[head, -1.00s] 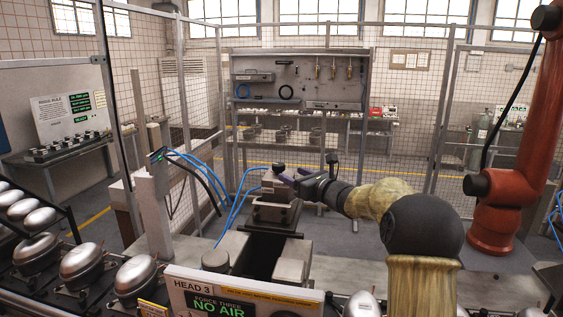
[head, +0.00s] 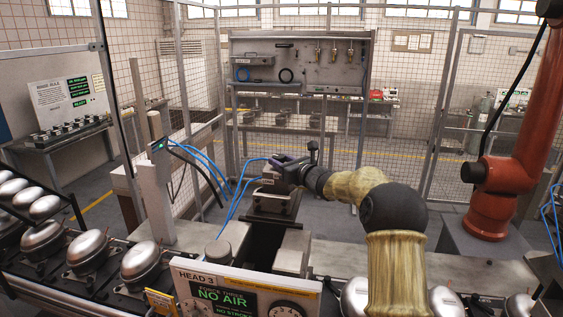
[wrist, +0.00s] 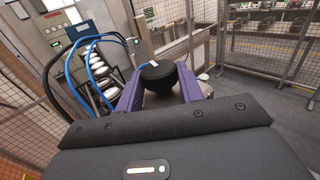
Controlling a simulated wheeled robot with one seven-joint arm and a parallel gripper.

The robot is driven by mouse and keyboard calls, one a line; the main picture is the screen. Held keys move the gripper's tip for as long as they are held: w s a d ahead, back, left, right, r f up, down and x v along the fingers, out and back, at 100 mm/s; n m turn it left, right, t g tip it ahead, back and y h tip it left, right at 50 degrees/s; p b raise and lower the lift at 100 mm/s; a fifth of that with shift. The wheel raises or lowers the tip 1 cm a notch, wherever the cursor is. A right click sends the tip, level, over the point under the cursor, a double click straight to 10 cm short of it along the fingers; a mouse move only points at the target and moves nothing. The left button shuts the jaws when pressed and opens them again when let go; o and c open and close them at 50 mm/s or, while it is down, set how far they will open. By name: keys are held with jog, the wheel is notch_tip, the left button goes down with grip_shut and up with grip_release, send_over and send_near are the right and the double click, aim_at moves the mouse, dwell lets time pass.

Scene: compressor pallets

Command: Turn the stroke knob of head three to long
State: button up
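The black stroke knob (wrist: 160,74) shows in the wrist view, round, with a small white mark on its upper left. The purple fingers of my gripper (wrist: 160,84) stand on both sides of it, with little or no gap. I cannot tell whether they press on it. In the head view my gripper (head: 285,164) is at the grey block (head: 272,203) of the head, reaching in from the right, and hides the knob. The sign HEAD 3 (head: 197,277) is in front. Its green display (head: 222,295) reads NO AIR and NO STROKE. The knob's scale labels cannot be read.
Blue hoses (head: 240,190) rise just left of the block. A grey post (head: 152,195) stands farther left. Silver compressor domes (head: 88,250) line the front left. An orange robot arm (head: 500,180) stands at the right. Mesh fencing encloses the cell behind.

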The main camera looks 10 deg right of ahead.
jog(key=shift+c, duration=0.6)
jog(key=h+b, duration=0.1)
jog(key=b, duration=0.2)
jog(key=m+b, duration=0.1)
jog(key=b, duration=0.2)
jog(key=shift+a+f+t+h, duration=0.15)
jog(key=shift+f+t+h, duration=0.2)
jog(key=shift+t+h, duration=0.05)
jog(key=m+h+b, duration=0.1)
jog(key=h+b, duration=0.1)
jog(key=b, duration=0.3)
jog(key=m+t+h+b, duration=0.1)
jog(key=b, duration=0.4)
jog(key=shift+s+a+m+h, duration=0.1)
jog(key=shift+a+m+h, duration=0.1)
jog(key=shift+m+h, duration=0.2)
jog(key=shift+m+h+b, duration=0.4)
jog(key=shift+h+b, duration=0.3)
jog(key=shift+b, duration=0.45)
jog(key=m+h+b, duration=0.1)
jog(key=b, duration=0.1)
jog(key=shift+a+r+h+b, duration=0.1)
jog(key=shift+a+h+b, duration=0.05)
jog(key=shift+h+b, duration=0.25)
jog(key=shift+r+m+h+b, duration=0.1)
jog(key=shift+m+h+b, duration=0.6)
jog(key=shift+h+b, duration=0.15)
jog(key=shift+r+m+h+b, duration=0.15)
jog(key=shift+m+h+b, duration=0.3)
jog(key=shift+h, duration=0.4)
